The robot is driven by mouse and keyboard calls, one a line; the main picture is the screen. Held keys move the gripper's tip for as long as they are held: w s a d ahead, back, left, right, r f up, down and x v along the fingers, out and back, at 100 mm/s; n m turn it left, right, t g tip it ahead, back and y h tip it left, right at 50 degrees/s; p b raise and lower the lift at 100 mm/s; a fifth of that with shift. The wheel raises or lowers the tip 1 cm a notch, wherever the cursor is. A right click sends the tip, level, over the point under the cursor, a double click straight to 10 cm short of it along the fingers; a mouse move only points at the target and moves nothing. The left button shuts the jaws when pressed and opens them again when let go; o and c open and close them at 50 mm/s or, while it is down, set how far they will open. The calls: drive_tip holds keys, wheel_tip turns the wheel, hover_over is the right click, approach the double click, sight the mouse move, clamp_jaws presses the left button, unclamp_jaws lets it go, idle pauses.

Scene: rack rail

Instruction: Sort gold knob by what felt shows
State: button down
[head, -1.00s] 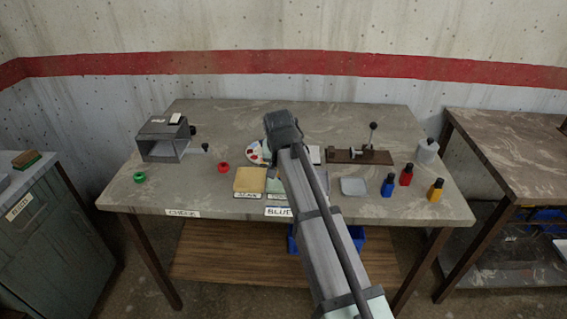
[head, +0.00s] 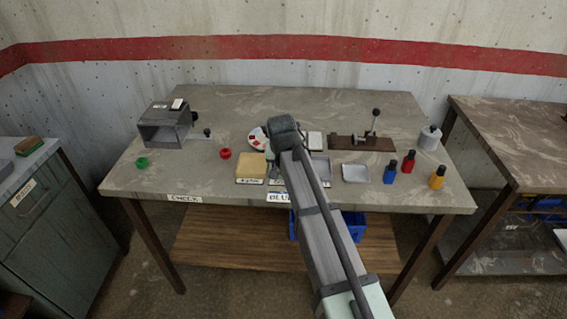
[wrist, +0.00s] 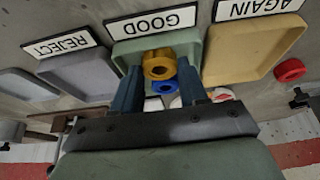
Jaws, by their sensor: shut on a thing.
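The yellow tray (wrist: 272,36) marked AGAIN and the grey tray (wrist: 75,80) marked REJECT flank the green one. In the head view my arm hides the knob and fingertips. No felt is discernible.
A grey box (head: 165,128) stands at left, a lever fixture (head: 362,143) at the back right. Blue, red and yellow bottles (head: 409,162) stand at right, beside a pale tray (head: 356,173).

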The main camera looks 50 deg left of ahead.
drive_tip(key=shift+f, duration=0.2)
idle(0.6)
drive_tip(key=c, duration=0.5)
unclamp_jaws()
drive_tip(key=shift+r, duration=0.1)
drive_tip(key=shift+r, duration=3.9)
